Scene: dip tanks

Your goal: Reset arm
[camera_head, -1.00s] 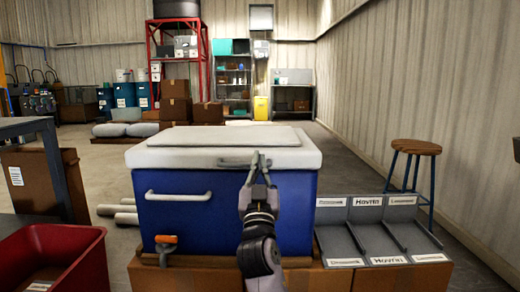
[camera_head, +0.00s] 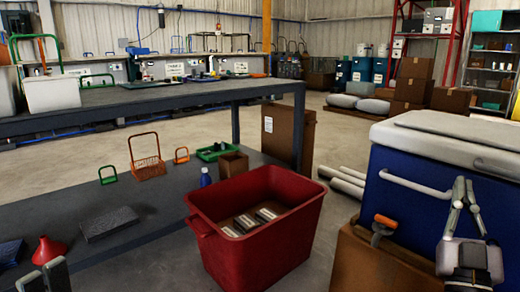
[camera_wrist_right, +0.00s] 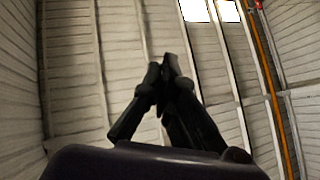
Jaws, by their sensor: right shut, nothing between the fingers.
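My right gripper (camera_head: 463,184) points upward at the right of the head view, in front of the blue cooler (camera_head: 405,215) with its white lid. Its fingertips meet and hold nothing. In the right wrist view the shut fingers (camera_wrist_right: 168,60) stand against the ribbed wall or ceiling, with nothing between them. The tips of my left gripper (camera_head: 44,277) show at the lower left corner of the head view, over the dark table. They are apart, with nothing seen between them; the rest is cut off by the frame.
A red bin (camera_head: 262,240) holding several small boxes stands beside the dark low table (camera_head: 150,240). The table carries a red funnel (camera_head: 48,250), an orange basket (camera_head: 147,168) and a blue bottle (camera_head: 205,177). An orange-handled tool (camera_head: 383,228) is at the cooler's front.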

